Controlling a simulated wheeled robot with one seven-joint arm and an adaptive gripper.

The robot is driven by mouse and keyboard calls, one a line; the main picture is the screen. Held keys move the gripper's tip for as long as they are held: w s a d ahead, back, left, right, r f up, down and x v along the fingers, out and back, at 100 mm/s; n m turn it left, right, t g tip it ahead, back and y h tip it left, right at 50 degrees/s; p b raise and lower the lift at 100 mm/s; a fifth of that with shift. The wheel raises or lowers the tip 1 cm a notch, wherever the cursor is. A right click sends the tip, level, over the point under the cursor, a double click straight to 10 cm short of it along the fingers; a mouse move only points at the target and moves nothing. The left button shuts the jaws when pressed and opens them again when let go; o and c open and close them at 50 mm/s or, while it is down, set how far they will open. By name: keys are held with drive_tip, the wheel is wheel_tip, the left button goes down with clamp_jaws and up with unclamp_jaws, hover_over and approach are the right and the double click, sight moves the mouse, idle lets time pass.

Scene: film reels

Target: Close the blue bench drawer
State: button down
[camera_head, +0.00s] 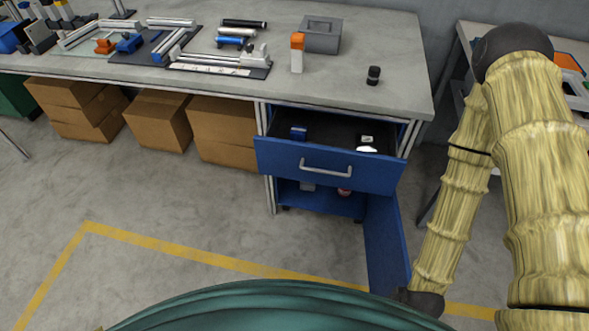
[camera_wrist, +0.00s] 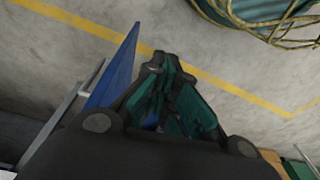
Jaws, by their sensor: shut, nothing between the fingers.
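The blue bench drawer (camera_head: 275,158) stands pulled out under the right end of the grey workbench, with a silver bar handle (camera_head: 326,168) on its front. A small blue item (camera_head: 298,132) and small white pieces (camera_head: 367,149) lie inside it. My gripper (camera_wrist: 158,66) shows in the wrist view with its fingers together and nothing between them. In the head view my arm hangs down at the right, its lower end near the blue cabinet door. The fingers are hidden there. The gripper is low and apart from the drawer.
Below the drawer, an open blue cabinet door (camera_head: 384,245) juts forward; a blue panel (camera_wrist: 113,75) also shows left of my gripper in the wrist view. Cardboard boxes (camera_head: 158,120) sit under the workbench (camera_head: 350,35). Floor in front of the drawer, left of the door, is clear.

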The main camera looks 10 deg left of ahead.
drive_tip(key=w+a+f+n+t+y+b, duration=0.2)
drive_tip(key=w+a+n+t+b, duration=0.3)
drive_tip(key=w+a, duration=0.45)
drive_tip(key=n+t+y+b, duration=0.7)
drive_tip(key=n+y+b, duration=0.3)
drive_tip(key=n+b, duration=0.75)
approach(268, 156)
drive_tip(key=s+d+n+p, duration=0.2)
drive_tip(key=s+d+n, duration=0.15)
drive_tip(key=s, duration=0.35)
drive_tip(key=shift+m, duration=0.4)
drive_tip(key=shift+w+d+b+x, duration=0.2)
drive_tip(key=shift+w+d+x, duration=0.05)
drive_tip(key=shift+x, duration=1.75)
drive_tip(key=shift+w+d+b+x, duration=0.15)
drive_tip(key=shift+w+d+x, duration=0.15)
drive_tip(key=shift+x, duration=1.75)
drive_tip(key=shift+w+d+b+x, duration=0.2)
drive_tip(key=shift+w+d+x, duration=0.05)
drive_tip(key=shift+x, duration=1.75)
drive_tip(key=shift+f, duration=0.1)
